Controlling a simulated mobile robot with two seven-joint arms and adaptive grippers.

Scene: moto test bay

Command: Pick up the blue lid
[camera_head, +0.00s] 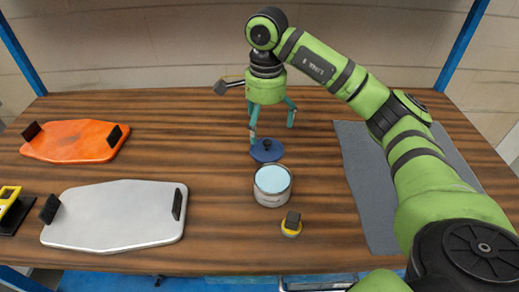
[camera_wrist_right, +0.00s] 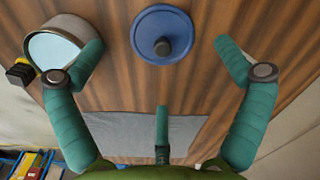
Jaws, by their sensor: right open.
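The blue lid (camera_head: 267,151) lies flat on the wooden table, behind the pot, with a dark knob at its middle. It also shows in the right wrist view (camera_wrist_right: 162,35), top centre, with its knob facing the camera. My right gripper (camera_head: 271,132) is above and just behind the lid, pointing down, with its teal fingers spread and empty. In the right wrist view the fingers (camera_wrist_right: 160,55) stand apart on either side of the lid without holding it. My left gripper is not in view.
A pot (camera_head: 272,186) with a pale blue top stands in front of the lid. A small yellow and black object (camera_head: 291,225) sits nearer the front. Orange (camera_head: 72,141) and white (camera_head: 115,215) trays with black handles lie left. A grey mat (camera_head: 365,190) lies right.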

